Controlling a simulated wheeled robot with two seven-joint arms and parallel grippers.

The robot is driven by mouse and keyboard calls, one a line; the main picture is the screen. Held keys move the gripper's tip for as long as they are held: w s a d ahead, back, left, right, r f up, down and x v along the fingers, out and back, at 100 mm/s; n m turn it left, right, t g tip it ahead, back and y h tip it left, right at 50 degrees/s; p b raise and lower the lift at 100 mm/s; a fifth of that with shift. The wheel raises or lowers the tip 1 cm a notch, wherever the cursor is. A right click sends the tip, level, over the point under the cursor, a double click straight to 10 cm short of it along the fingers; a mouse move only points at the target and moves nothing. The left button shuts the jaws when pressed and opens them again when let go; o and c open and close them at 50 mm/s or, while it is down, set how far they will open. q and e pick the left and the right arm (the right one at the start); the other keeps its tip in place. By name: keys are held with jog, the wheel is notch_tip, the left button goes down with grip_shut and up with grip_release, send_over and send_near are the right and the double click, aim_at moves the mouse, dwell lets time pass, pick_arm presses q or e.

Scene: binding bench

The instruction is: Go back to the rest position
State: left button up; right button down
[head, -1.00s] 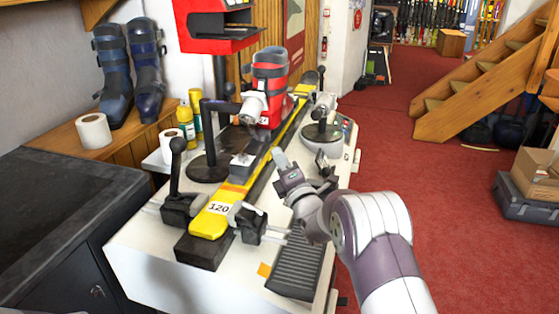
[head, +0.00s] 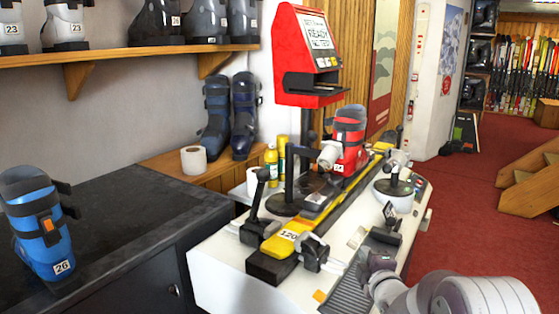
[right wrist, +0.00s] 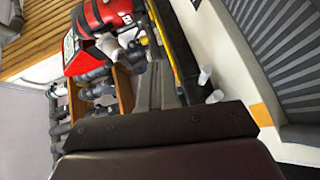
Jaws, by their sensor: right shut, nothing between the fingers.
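My right gripper (head: 372,262) is shut and empty, over the near right part of the white bench (head: 235,277), close to the grey ridged pad (head: 348,297). In the right wrist view its fingers (right wrist: 158,85) are together with nothing held between them. The yellow ski (head: 290,236), marked 120, lies along the bench in dark clamps, apart from my gripper. The red boot (head: 349,140), marked 24, stands upright over the ski farther back; it also shows in the right wrist view (right wrist: 100,15). My left gripper is not in view.
A blue boot (head: 40,225) stands on the dark counter (head: 130,215) at left. A red screen terminal (head: 308,55) rises behind the bench. A round-based device (head: 395,190) stands at the bench's right side. Red carpet (head: 465,215) is open on the right, before wooden stairs (head: 530,190).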

jog(key=s+a+f+m+g, duration=0.1)
jog(key=s+f+m+g, duration=0.35)
jog(key=s, duration=0.65)
jog(key=s+a+f+m+g+h, duration=0.1)
jog(key=s+f+m+g, duration=0.2)
jog(key=s+m+g, duration=0.5)
jog(key=s+f+m+g, duration=0.2)
jog(key=s+f+m, duration=0.2)
jog(key=s, duration=0.9)
pick_arm(q)
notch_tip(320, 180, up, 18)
jog(key=p, duration=1.8)
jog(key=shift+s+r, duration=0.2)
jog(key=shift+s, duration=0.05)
pick_arm(e)
notch_tip(320, 180, up, 18)
jog(key=s, duration=0.2)
jog(key=shift+a+f+g, duration=0.25)
jog(key=shift+a+g, duration=0.05)
jog(key=shift+g, duration=0.05)
